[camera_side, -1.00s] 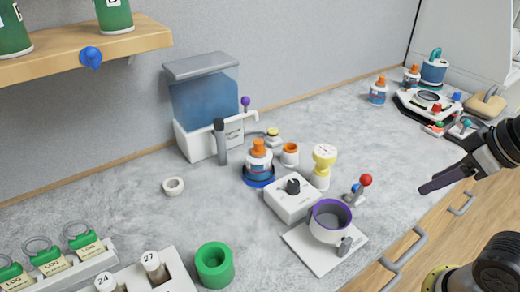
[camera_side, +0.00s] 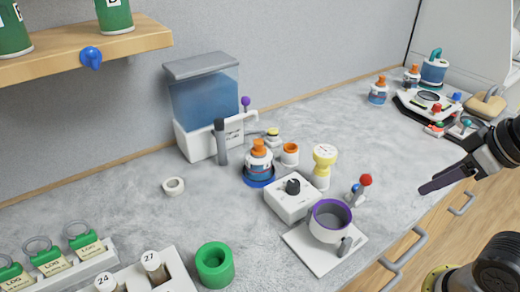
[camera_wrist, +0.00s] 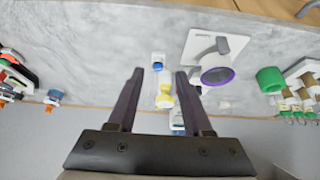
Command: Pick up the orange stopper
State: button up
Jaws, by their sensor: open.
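An orange stopper (camera_side: 259,147) tops a white-and-blue bottle (camera_side: 258,169) standing on a blue ring base. A second orange top (camera_side: 290,147) sits on a small white jar just right of it; I cannot tell which one the task names. My gripper (camera_side: 430,187) is at the right of the side view, above the counter's front edge, well apart from both. The bottle and jar are not clearly visible there, apparently hidden behind the gripper.
A yellow-and-white gauge piece (camera_side: 323,165), a white knob box (camera_side: 292,196), a purple-rimmed cup (camera_side: 330,220) on a plate and a red-ball lever (camera_side: 365,181) stand between gripper and bottle. A blue tank (camera_side: 205,105) stands behind. More orange-topped bottles (camera_side: 378,90) are at back right.

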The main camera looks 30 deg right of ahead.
jog(key=shift+o, duration=0.7)
